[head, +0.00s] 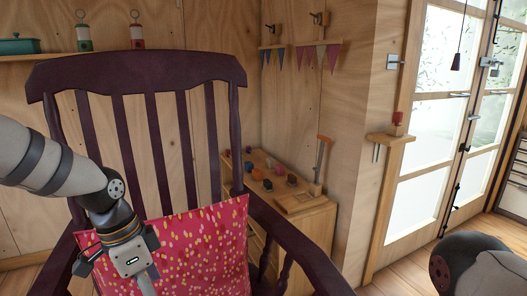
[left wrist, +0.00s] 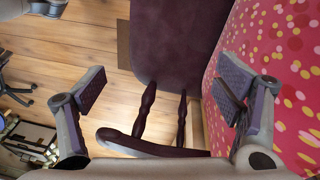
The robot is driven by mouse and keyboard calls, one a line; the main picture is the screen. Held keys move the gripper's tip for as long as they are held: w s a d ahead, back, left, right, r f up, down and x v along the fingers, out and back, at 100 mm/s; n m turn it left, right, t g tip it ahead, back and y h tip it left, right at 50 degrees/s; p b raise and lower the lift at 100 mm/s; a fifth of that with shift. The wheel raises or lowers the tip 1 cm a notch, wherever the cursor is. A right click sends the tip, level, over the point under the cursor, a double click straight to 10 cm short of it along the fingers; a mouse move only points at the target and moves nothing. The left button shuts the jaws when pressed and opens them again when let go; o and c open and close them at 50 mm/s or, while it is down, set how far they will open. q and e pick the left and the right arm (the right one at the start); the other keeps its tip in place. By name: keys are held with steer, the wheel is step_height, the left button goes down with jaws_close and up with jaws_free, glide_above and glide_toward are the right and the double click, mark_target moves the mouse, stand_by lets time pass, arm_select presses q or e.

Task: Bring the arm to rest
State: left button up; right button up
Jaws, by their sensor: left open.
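My left arm (head: 55,170) comes in from the left in the head view and bends down in front of a dark purple wooden chair. The gripper end of it (head: 135,262) points down beside a pink spotted cushion (head: 205,250), and its fingertips are cut off by the frame's lower edge. In the left wrist view my left gripper (left wrist: 165,98) is open, its two fingers wide apart with nothing between them. The cushion (left wrist: 285,75) is close to the right finger there. Part of my right arm (head: 480,268) shows at the lower right; its gripper is out of view.
The chair's slatted back (head: 135,75) and armrest (head: 290,240) stand close around my left arm. The chair seat (left wrist: 175,40) and armrest (left wrist: 150,146) show below the gripper. A wooden cabinet (head: 312,222) with small objects stands behind. Glass doors (head: 440,130) are at the right.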

arm_select(q)
steer(key=s+d+f+n+g, duration=0.25)
steer(key=s+f+n, duration=0.25)
steer(key=s+f, duration=1.15)
steer(key=s+a+f+n+y, duration=0.1)
steer(key=s+a+f+n, duration=0.1)
steer(key=s, duration=0.7)
steer(key=s+a+f+n+y, duration=0.1)
steer(key=s+a+f+n, duration=0.1)
steer(key=s, duration=0.8)
steer(key=shift+a+f+n, duration=0.35)
steer(key=shift+f+n, duration=0.5)
steer(key=shift+n, duration=0.25)
steer(key=shift+s, duration=0.1)
